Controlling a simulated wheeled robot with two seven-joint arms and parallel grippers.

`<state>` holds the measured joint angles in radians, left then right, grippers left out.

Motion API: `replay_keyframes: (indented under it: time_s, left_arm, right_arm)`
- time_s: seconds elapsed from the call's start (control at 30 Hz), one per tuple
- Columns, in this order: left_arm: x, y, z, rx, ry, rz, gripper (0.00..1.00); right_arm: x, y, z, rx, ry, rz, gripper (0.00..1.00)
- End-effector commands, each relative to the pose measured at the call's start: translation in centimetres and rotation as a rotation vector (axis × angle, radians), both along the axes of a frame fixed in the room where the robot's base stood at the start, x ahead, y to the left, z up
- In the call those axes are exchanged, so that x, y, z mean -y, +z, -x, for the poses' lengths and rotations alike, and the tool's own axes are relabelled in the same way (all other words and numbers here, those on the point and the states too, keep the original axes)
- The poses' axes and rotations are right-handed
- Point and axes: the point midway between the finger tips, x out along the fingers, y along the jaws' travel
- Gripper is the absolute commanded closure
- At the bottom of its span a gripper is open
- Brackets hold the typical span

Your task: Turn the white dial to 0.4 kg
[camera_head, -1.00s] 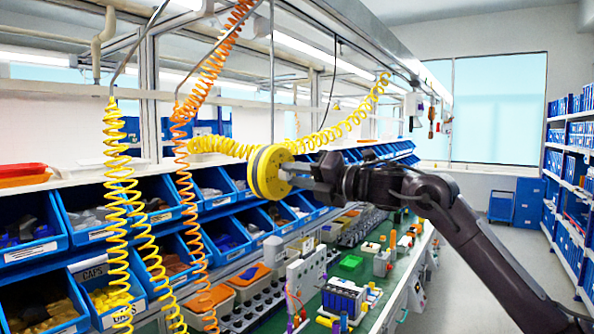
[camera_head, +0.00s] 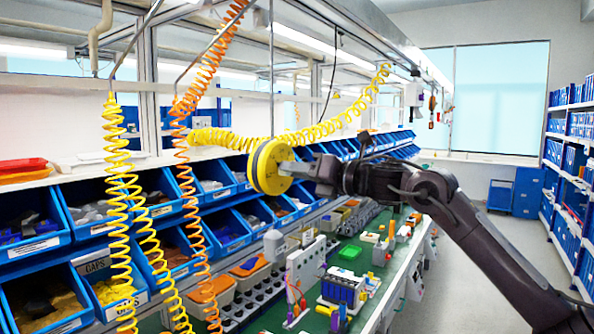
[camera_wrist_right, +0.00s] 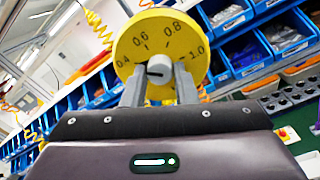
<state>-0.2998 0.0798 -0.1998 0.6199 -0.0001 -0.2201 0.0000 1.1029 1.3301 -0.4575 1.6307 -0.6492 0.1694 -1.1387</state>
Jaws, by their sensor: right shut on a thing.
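A round yellow dial face (camera_wrist_right: 160,34) with 0.4, 0.6, 0.8 and 1.0 printed along its rim shows in the wrist view. 0.4 is at the left, 1.0 at the right. A small white knob (camera_wrist_right: 159,67) sits at its centre, and I cannot tell which number it points to. My right gripper (camera_wrist_right: 160,75) is shut on the knob, one finger on each side. In the head view the yellow disc (camera_head: 266,167) is seen nearly edge-on, and my right gripper (camera_head: 290,168) reaches it from the right. My left gripper is out of view.
Yellow coiled hoses (camera_head: 120,210) and an orange one (camera_head: 185,190) hang at the left. Blue bins (camera_head: 100,215) line the bench behind them. A green worktop (camera_head: 355,250) with several parts lies below the arm. The aisle at the right is clear.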

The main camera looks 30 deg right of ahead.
Motion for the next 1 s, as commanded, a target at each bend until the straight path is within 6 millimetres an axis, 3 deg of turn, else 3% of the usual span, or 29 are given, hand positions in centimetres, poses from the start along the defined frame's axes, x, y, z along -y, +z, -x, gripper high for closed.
replay_keyframes:
  time_s: [0.23,0.27,0.4,0.77,1.0]
  left_arm:
    - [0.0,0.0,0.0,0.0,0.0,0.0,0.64]
    - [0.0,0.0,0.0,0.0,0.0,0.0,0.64]
    - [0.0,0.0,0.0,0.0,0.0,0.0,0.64]
    - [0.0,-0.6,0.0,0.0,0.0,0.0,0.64]
    - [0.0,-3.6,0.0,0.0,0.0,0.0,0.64]
  right_arm:
    - [-0.1,-0.4,-0.1,-0.008,0.003,0.001,0.97]
    - [-0.1,-0.4,-0.1,-0.008,0.003,0.001,0.71]
    - [-0.1,-0.3,0.0,-0.006,0.002,0.0,0.53]
    - [0.3,-0.3,0.4,-0.003,-0.001,-0.001,0.52]
    - [1.9,-0.9,3.9,-0.003,-0.004,0.002,0.52]
